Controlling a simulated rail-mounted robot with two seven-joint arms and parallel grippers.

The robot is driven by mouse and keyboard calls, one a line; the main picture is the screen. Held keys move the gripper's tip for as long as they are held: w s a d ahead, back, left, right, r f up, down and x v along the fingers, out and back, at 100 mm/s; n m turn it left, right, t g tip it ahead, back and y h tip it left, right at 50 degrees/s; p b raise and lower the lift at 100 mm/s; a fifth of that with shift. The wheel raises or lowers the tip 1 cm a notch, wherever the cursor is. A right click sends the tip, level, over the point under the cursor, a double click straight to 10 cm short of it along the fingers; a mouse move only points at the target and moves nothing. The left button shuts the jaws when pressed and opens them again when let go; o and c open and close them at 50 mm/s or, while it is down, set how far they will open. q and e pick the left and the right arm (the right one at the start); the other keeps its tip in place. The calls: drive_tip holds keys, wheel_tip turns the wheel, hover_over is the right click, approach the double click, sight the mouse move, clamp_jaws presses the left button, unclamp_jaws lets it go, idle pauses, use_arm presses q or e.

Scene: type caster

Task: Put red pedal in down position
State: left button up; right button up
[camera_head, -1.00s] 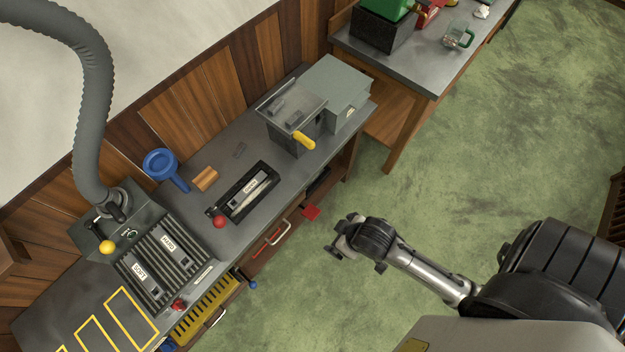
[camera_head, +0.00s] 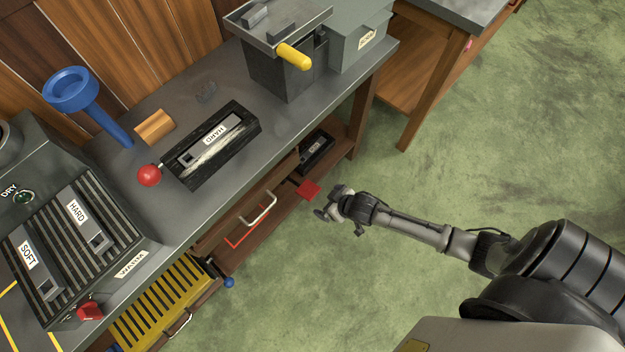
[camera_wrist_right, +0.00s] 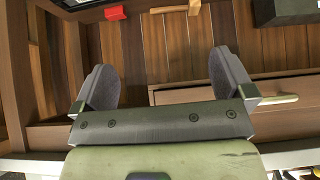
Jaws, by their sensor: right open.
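A red block that looks like the same pedal shows at the top of the right wrist view (camera_wrist_right: 115,13). My right gripper (camera_head: 328,208) is just to the right of and below the pedal in the head view, apart from it. In the wrist view its two fingers (camera_wrist_right: 164,78) are spread with nothing between them. My left gripper is not in view.
The workbench (camera_head: 150,190) carries a black HARD mould (camera_head: 212,145) with a red ball knob (camera_head: 149,175), and a grey box with a yellow handle (camera_head: 294,56). A drawer handle (camera_head: 262,212) and yellow grate (camera_head: 165,300) are below. Green floor (camera_head: 430,170) lies open to the right.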

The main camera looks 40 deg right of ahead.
drive_tip(key=t+b, duration=0.1)
drive_tip(key=b, duration=0.9)
approach(316, 194)
drive_tip(key=s+r, duration=0.1)
drive_tip(key=r, duration=0.1)
drive_tip(key=f, duration=0.1)
drive_tip(key=b+x, duration=0.8)
drive_tip(key=x, duration=0.3)
drive_tip(key=shift+w+f, duration=0.1)
drive_tip(key=shift+w, duration=0.05)
drive_tip(key=shift+b+x, duration=0.8)
drive_tip(key=shift+x, duration=0.3)
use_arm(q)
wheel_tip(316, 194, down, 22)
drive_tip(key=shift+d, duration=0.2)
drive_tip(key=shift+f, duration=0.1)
use_arm(e)
drive_tip(key=shift+c, duration=0.5)
